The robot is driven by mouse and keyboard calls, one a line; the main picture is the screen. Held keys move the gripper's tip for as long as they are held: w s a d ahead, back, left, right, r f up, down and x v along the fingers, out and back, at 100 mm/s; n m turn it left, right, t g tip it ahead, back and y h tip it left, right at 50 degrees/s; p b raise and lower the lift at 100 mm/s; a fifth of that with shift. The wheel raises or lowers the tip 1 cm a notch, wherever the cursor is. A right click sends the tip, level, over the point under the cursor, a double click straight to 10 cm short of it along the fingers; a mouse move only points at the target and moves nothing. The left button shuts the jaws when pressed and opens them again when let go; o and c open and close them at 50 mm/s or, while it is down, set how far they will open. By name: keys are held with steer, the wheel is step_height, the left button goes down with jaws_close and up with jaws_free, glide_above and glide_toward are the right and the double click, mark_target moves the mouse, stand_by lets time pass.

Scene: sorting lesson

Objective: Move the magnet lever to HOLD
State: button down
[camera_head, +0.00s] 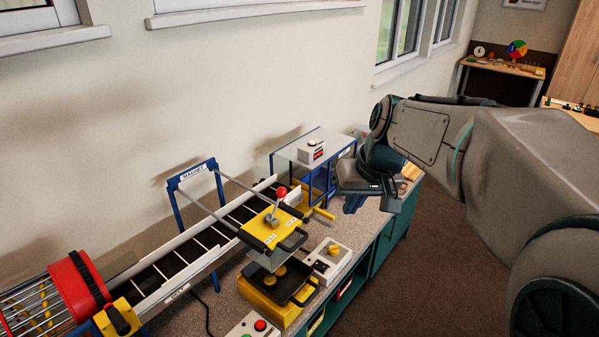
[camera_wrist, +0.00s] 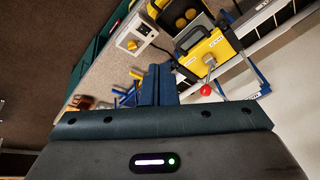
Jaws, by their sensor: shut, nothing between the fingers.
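The magnet lever is a grey stick with a red ball knob (camera_head: 282,191) on top of a yellow carriage (camera_head: 262,231). It leans up and slightly right in the head view. Two small white labels sit on the carriage; their words are too small to read. In the wrist view the red knob (camera_wrist: 206,90) is right of my fingers, with the yellow carriage (camera_wrist: 207,55) beyond it. My gripper (camera_head: 353,204) is shut and empty, to the right of the lever and apart from it. Its fingers (camera_wrist: 157,84) show together in the wrist view.
A blue frame labelled MAGNET (camera_head: 194,175) carries rails above a conveyor (camera_head: 205,242). A black-handled tray (camera_head: 291,288) is below the carriage. A control box with a yellow knob (camera_head: 328,260) and a grey-topped blue stand (camera_head: 312,147) are close by. The floor to the right is clear.

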steer(key=w+a+n+y+b, duration=0.1)
steer(key=w+y, duration=0.3)
steer(key=w, duration=0.9)
steer(key=shift+w+a+n+b, duration=0.3)
steer(key=shift+w+a+b, duration=0.05)
steer(key=shift+b, duration=0.4)
steer(key=shift+f, duration=0.15)
steer(key=p, duration=0.3)
glide_toward(277, 204)
steer(key=w+f, duration=0.1)
steer(key=w, duration=0.1)
steer(key=w+f, duration=0.2)
steer(key=shift+d+f, duration=0.25)
steer(key=shift+f, duration=0.05)
steer(key=shift+w+a+f, duration=0.1)
steer(key=shift+a, duration=0.1)
steer(key=shift+a+t+b, duration=0.1)
steer(key=shift+t+b, duration=0.2)
steer(key=shift+b, duration=0.05)
